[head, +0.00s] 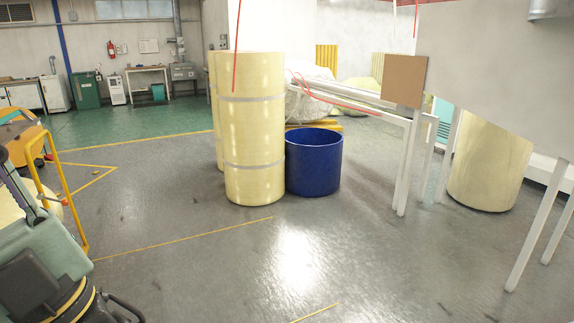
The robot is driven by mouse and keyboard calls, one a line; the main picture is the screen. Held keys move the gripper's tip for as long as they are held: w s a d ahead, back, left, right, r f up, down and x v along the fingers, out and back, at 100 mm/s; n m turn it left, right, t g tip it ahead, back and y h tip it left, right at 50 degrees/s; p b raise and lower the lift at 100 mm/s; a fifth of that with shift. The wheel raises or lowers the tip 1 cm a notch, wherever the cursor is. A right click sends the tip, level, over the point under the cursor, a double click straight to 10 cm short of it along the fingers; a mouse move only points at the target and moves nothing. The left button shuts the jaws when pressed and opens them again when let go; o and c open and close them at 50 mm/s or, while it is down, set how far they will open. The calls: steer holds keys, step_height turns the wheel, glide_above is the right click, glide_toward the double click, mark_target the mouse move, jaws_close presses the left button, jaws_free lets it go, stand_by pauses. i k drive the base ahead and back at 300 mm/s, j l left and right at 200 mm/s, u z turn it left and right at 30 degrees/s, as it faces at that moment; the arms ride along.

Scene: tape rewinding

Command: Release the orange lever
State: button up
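I cannot make out an orange lever in the head view. Thin red-orange rods or lines show near the white frame, one running across its top (340,101) and one hanging near the tall yellow roll (236,65); I cannot tell what they are. My gripper is not in view.
Tall pale-yellow rolls (253,130) stand beside a dark blue drum (313,165). A white-legged frame (405,165) and a large pale machine (490,55) fill the right. An orange machine (22,138), a yellow rail (62,180) and a grey-green machine (40,250) stand left. The middle floor is clear.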

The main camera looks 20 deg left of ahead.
mark_target(63, 202)
steer(key=i+j+u, duration=0.1)
steer(key=i+u, duration=0.2)
steer(key=i, duration=0.35)
steer(key=i+l+u, duration=0.1)
steer(key=i+u, duration=0.25)
steer(key=i, duration=0.3)
steer(key=i+u, duration=0.35)
steer(key=i+l+u, duration=0.25)
steer(key=i+u, duration=0.15)
steer(key=u, duration=0.95)
steer(key=i+l, duration=0.05)
